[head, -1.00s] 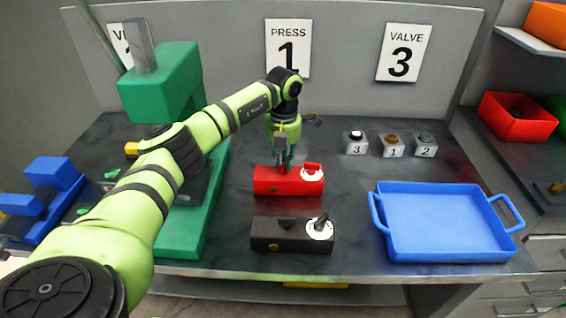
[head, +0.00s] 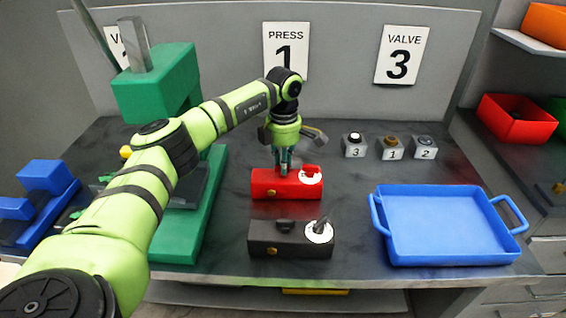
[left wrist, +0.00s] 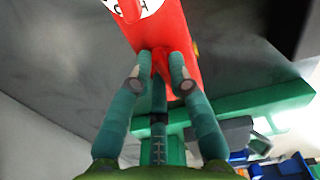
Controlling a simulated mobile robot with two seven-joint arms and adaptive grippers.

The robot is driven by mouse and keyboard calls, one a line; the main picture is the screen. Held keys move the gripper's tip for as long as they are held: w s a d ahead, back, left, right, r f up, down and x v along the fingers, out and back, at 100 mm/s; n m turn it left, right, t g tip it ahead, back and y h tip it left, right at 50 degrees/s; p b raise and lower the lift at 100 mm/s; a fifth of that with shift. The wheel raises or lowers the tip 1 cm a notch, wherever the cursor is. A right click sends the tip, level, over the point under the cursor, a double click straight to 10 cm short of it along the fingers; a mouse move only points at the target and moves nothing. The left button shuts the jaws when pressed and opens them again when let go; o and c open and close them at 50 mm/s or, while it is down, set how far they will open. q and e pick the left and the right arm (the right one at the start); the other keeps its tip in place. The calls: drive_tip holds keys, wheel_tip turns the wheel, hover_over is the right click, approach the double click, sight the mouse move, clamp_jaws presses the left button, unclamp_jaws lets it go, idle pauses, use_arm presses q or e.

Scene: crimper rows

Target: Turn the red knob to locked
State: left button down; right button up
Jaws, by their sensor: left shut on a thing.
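The red box (head: 262,184) sits mid-table with a white dial (head: 315,178) at its right end and a red pointer above it. My left gripper (head: 284,168) points down onto the top of this box. In the left wrist view its two fingers (left wrist: 161,62) are shut on the red knob (left wrist: 161,68), one finger on each side. The knob is mostly hidden by the fingers in the head view. Part of the dial (left wrist: 145,5) shows at the top of the wrist view, its lettering cut off. My right gripper is not in view.
A black box (head: 262,232) with a similar knob and dial stands just in front. A green press (head: 185,225) stands left, under my arm. A blue tray (head: 450,225) lies right. Several small numbered blocks (head: 391,148) stand behind it. A blue object (head: 48,176) is far left.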

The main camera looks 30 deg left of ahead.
use_arm(q)
drive_tip(key=shift+d+m, duration=0.1)
drive_tip(key=shift+m, duration=0.5)
drive_tip(key=c, duration=1.1)
unclamp_jaws()
drive_tip(key=shift+c, duration=0.2)
wheel_tip(320, 180, up, 12)
